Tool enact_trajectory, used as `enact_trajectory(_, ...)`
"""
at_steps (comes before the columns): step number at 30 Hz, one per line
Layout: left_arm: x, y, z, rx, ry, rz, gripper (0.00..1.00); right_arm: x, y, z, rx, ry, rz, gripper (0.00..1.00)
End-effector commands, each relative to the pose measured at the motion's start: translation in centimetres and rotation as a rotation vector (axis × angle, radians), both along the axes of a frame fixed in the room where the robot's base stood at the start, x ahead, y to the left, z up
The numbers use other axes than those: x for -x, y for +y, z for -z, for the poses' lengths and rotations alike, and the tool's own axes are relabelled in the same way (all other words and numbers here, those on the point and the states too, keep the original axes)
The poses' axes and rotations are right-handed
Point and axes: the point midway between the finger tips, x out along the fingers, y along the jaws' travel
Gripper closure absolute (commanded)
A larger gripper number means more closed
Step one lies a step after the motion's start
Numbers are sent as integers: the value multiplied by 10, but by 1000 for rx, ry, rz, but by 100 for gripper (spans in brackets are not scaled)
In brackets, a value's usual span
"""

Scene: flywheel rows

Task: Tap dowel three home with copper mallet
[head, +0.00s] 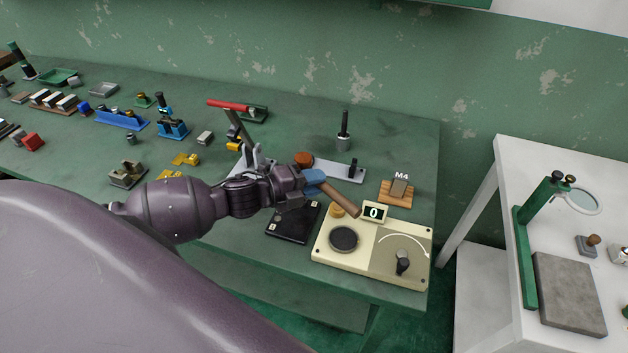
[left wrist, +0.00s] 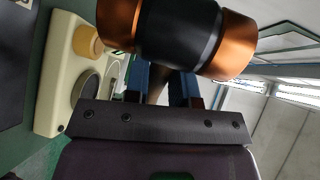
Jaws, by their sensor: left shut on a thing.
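My left gripper (head: 314,182) has blue fingertips and is shut on the wooden handle (head: 342,201) of the copper mallet, above the bench. The handle points down and right in the head view. An orange-copper round end (head: 304,158) shows just behind the gripper, probably the mallet's face. In the left wrist view the mallet head (left wrist: 180,35), copper at both ends with a black middle, is just beyond the fingers (left wrist: 160,85). A grey plate (head: 330,168) with a black upright piece (head: 352,168) lies behind the gripper. I cannot tell which piece is dowel three. My right gripper is not in view.
A cream box (head: 335,263) with a dial and a display reading 0 stands at the bench's front right. A black flat case (head: 291,224) lies beside it. Several small parts fill the left.

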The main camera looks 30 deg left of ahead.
Motion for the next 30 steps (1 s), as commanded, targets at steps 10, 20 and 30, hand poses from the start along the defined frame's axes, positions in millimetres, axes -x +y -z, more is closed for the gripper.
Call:
enact_trajectory(10,0,-1,1,0,-2,1,100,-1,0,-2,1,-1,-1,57)
enact_trajectory(20,0,0,1,0,-2,1,100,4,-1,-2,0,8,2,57)
enact_trajectory(30,0,0,2,0,-2,1,100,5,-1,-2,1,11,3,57)
